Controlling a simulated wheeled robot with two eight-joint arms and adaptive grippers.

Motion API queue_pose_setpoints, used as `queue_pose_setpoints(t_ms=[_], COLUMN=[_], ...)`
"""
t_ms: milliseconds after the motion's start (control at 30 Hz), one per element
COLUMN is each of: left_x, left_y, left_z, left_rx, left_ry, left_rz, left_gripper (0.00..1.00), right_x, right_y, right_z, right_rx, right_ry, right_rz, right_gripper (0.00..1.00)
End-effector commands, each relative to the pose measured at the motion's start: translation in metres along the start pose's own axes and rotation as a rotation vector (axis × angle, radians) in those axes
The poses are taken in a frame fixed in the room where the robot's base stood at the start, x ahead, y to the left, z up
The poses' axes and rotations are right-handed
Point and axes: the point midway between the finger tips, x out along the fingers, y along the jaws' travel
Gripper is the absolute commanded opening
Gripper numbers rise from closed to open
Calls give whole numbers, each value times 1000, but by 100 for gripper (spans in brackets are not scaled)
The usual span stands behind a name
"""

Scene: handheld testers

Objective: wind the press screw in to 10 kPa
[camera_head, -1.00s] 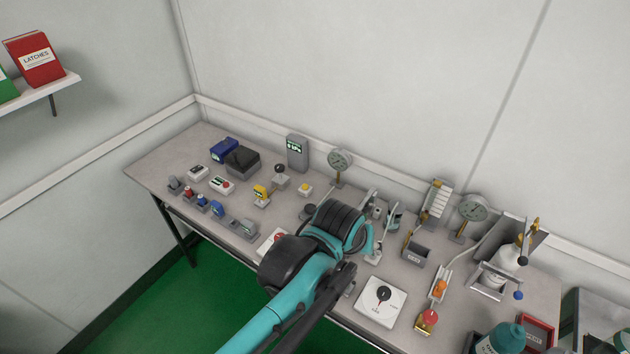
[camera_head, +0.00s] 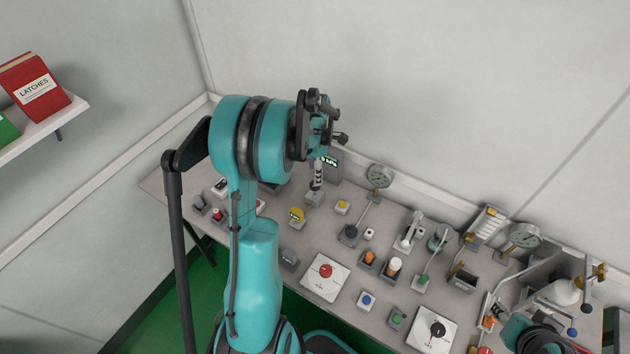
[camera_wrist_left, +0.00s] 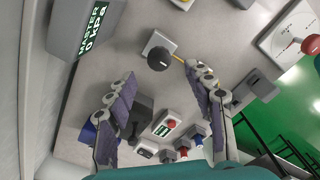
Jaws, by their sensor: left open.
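The press screw shows in the left wrist view as a round black knob (camera_wrist_left: 159,58) on a pale square base. My left gripper (camera_wrist_left: 160,77) is open, one finger to each side of the view, and the knob appears just beyond and between the fingertips, with no visible contact. In the head view my left gripper (camera_head: 317,180) hangs above the press screw's grey base (camera_head: 313,200), and its knob is hidden. A grey box with a lit display (camera_wrist_left: 91,28) stands beside it; the display appears to read MASTER 0 KPA.
A yellow handheld device (camera_head: 297,214) and a block with a yellow button (camera_head: 342,207) stand close to the press screw. A dial gauge (camera_head: 379,176) stands to the right. A white panel with a red knob (camera_head: 325,271) lies nearer the front edge. Several small testers crowd the bench.

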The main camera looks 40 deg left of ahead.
Motion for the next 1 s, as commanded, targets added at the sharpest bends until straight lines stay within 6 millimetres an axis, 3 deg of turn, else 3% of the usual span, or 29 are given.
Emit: queue_pose_setpoints(t_ms=[100,300,667,867,1000], left_x=[24,50,55,55,55], left_y=[0,0,0,0,0], left_z=[0,0,0,0,0], left_rx=[1,3,4,4,4], left_ry=[0,-1,-1,-1,-1], left_rz=[1,1,2,2,2], left_gripper=[53,53,53,5,2], right_x=[8,14,15,15,15], right_y=[0,0,0,0,0], right_z=[6,10,11,11,11], right_rx=[0,0,0,0,0], right_ry=[0,0,0,0,0], right_rz=[0,0,0,0,0], right_gripper=[40,40,40,40,40])
